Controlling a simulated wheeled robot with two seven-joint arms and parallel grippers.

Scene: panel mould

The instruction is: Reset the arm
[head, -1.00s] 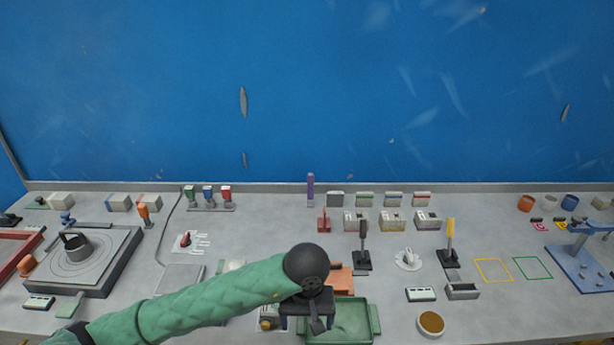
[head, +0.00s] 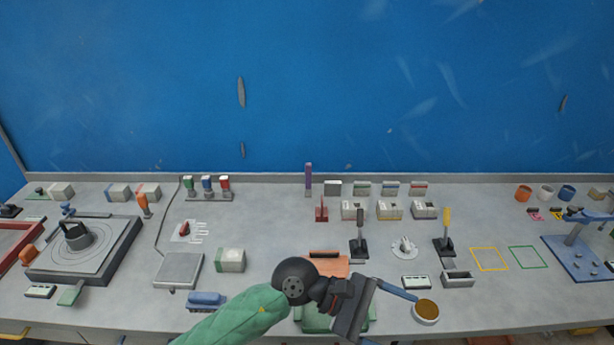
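My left arm comes in from the bottom, left of centre, in green padding with a black ball joint. Its dark gripper (head: 352,312) is over the right part of a green tray (head: 312,322) near the front edge. A thin blue bar (head: 397,291) runs from beside the gripper to a round brown-topped dish (head: 425,309). I cannot tell whether the gripper holds the bar. The fingertips are not clear, so its opening does not show. My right gripper is not in view.
Behind the gripper lies an orange block (head: 328,265). A black lever (head: 359,242) and a yellow-topped lever (head: 446,238) stand to the right. A blue tool (head: 206,300), a grey pad (head: 179,269) and a pale green box (head: 231,260) are left.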

